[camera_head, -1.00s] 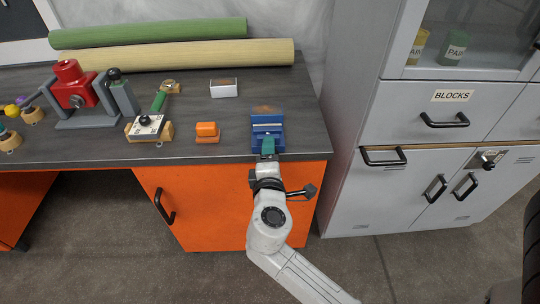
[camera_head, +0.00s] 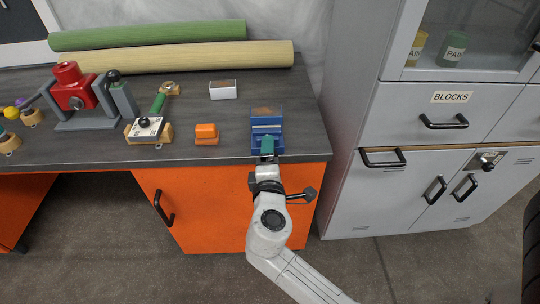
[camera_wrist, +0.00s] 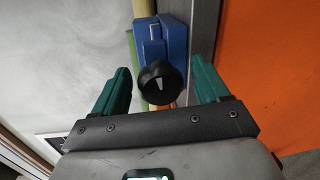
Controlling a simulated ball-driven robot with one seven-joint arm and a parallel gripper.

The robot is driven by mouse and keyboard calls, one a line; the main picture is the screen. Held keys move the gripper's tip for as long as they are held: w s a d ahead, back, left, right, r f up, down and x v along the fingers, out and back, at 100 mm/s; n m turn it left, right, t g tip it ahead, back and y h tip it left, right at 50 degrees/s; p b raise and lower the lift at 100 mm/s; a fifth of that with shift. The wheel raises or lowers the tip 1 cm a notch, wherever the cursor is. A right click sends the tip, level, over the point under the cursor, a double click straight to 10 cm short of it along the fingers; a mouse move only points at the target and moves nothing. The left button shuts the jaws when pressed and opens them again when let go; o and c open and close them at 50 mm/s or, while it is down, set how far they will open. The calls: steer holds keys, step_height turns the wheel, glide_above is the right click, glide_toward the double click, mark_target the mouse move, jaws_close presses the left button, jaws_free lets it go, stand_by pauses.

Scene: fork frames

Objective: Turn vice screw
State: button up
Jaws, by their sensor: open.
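The blue vice (camera_head: 268,122) is fixed at the front right edge of the dark workbench. In the wrist view the vice body (camera_wrist: 172,38) shows at the top centre, with its black screw knob (camera_wrist: 160,83) facing the camera. A pale pointer mark on the knob stands roughly upright. My gripper (camera_wrist: 165,85) is open, with one green finger on each side of the knob and a clear gap on both sides. In the head view my gripper (camera_head: 267,147) is at the bench edge in front of the vice and hides the knob.
An orange block (camera_head: 206,132) and a white box (camera_head: 223,89) lie left of the vice. A red machine (camera_head: 74,88) stands further left. Orange cabinet doors (camera_head: 200,205) are below the bench edge, and a grey cabinet (camera_head: 365,190) stands to the right.

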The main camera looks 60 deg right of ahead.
steer(key=v, duration=1)
steer(key=shift+s+a, duration=0.15)
steer(key=shift+s, duration=0.1)
stand_by(0.8)
steer(key=s+d+f+m+g+y+p, duration=0.4)
steer(key=s+f+m+g+y+p, duration=0.1)
steer(key=s, duration=0.1)
steer(key=s+a+f+m+g+y+p, duration=0.3)
steer(key=s+a+y+p, duration=0.1)
steer(key=s+a+y, duration=0.3)
steer(key=shift+s+a+m+y, duration=0.3)
steer(key=shift+a+y, duration=0.4)
steer(key=shift+y, duration=0.2)
